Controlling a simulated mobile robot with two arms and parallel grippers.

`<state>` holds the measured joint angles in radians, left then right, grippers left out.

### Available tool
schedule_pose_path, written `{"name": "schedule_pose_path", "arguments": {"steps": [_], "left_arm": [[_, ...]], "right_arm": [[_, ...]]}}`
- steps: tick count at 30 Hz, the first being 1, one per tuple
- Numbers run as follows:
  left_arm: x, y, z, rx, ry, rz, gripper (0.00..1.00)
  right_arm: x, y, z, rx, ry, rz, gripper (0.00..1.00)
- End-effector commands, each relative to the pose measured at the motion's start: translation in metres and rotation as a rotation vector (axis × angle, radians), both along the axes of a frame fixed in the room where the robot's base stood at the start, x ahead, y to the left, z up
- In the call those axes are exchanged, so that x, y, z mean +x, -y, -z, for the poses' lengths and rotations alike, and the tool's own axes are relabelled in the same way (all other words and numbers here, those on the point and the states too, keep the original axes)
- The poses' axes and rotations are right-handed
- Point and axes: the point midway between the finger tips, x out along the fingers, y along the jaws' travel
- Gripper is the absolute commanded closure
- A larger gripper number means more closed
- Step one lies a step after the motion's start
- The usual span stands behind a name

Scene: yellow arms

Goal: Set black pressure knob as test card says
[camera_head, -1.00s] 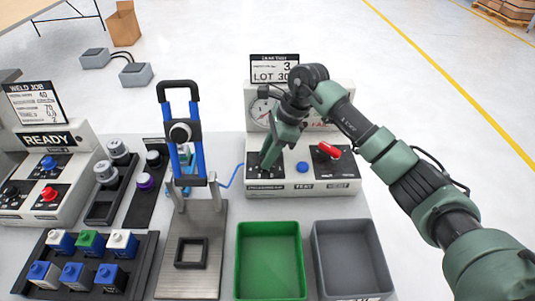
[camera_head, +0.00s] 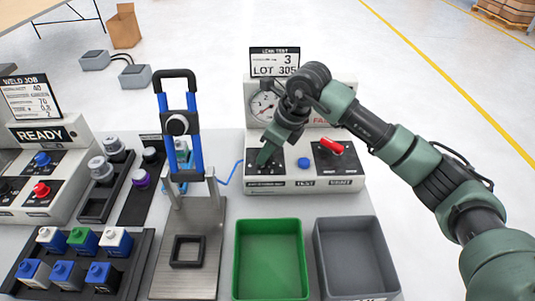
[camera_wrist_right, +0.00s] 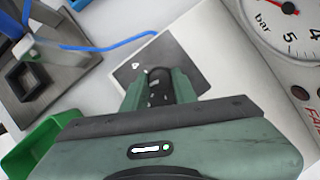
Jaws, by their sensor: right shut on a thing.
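The black pressure knob (camera_wrist_right: 157,88) is between the two green fingers of my right gripper (camera_wrist_right: 160,92) in the wrist view. In the head view my right gripper (camera_head: 266,155) points down onto the left black panel (camera_head: 255,169) of the tester (camera_head: 327,183), and its fingers hide the knob there. The gripper is shut on the knob. My left gripper is not in view.
The tester has a gauge (camera_head: 263,106), a blue button (camera_head: 304,162) and a red lever knob (camera_head: 332,146). A green bin (camera_head: 270,225) and a grey bin (camera_head: 347,224) stand in front. A metal fixture with a blue-armed clamp (camera_head: 195,150) is to the left.

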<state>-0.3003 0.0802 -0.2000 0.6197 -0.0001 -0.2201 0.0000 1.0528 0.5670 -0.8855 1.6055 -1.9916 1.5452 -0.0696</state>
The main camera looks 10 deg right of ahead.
Motion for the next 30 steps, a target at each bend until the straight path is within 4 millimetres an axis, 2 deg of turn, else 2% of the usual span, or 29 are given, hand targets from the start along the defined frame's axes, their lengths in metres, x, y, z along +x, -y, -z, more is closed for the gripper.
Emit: {"name": "schedule_pose_path", "arguments": {"steps": [10, 26, 27, 29, 30], "left_arm": [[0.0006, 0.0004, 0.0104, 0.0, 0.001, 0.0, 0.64], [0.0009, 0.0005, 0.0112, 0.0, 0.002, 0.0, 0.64], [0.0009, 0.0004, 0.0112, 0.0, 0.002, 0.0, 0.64], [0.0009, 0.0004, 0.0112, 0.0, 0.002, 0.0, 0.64], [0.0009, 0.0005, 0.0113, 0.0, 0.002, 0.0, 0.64]], "right_arm": [[-0.0001, -0.0006, -0.0006, 0.0, 0.003, 0.152, 1.0], [-0.0001, -0.0005, -0.0015, 0.0, 0.002, 0.182, 1.0], [0.0, -0.0005, -0.0015, 0.0, 0.002, 0.182, 0.7], [-0.0001, -0.0004, -0.0014, 0.0, 0.002, 0.182, 0.53], [-0.0001, -0.0005, -0.0013, 0.0, 0.002, 0.182, 0.51]]}}
